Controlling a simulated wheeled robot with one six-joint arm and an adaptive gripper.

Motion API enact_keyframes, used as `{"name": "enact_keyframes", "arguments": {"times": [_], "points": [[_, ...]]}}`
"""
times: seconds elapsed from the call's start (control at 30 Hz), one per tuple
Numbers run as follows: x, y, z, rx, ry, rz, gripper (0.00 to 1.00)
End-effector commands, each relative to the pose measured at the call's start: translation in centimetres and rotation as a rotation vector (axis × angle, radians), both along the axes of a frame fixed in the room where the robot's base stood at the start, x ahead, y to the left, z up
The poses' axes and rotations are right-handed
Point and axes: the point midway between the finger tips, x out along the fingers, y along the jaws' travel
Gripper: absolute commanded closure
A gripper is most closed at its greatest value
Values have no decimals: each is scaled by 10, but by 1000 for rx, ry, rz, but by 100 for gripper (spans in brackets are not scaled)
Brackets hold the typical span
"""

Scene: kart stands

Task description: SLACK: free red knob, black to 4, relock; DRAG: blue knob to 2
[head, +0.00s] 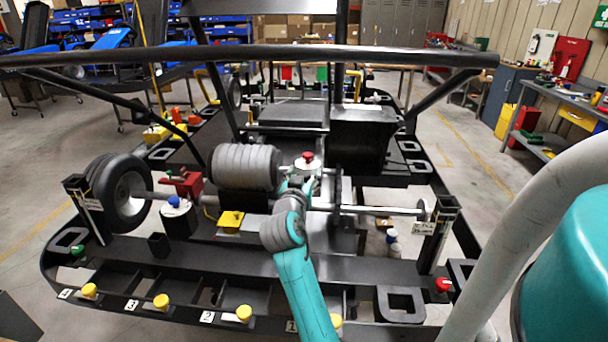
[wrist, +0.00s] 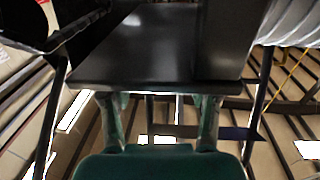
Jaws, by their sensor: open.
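My gripper (head: 303,184) is at the middle of the kart in the head view, beside a round grey fitting topped by a red knob (head: 308,156). In the wrist view its teal fingers (wrist: 160,103) are apart, with a dark flat panel (wrist: 140,55) ahead of them. I see nothing held. A second red knob (head: 443,284) is at the front right, near the right post. A blue knob (head: 173,201) sits on a dark cylinder at the left. The small plates on the posts are too small to read. I cannot single out the black knob.
Yellow knobs (head: 161,301) line the front rail beside number plates, 3, 2 and 1 being readable. A green knob (head: 78,249) is at the front left. A black bar (head: 250,55) crosses above. Floor right of the kart is open.

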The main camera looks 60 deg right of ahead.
Motion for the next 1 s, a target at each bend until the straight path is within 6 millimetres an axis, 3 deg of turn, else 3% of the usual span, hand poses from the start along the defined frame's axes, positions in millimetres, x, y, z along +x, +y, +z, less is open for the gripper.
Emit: {"name": "enact_keyframes", "arguments": {"times": [0.3, 0.53, 0.77, 1.0], "points": [[1, -2, 0, 1, 0, 0, 39], [1, -2, 0, 0, 0, 0, 97], [2, -2, 0, 1, 2, -27, 97], [3, -2, 0, 2, 3, -179, 97]]}}
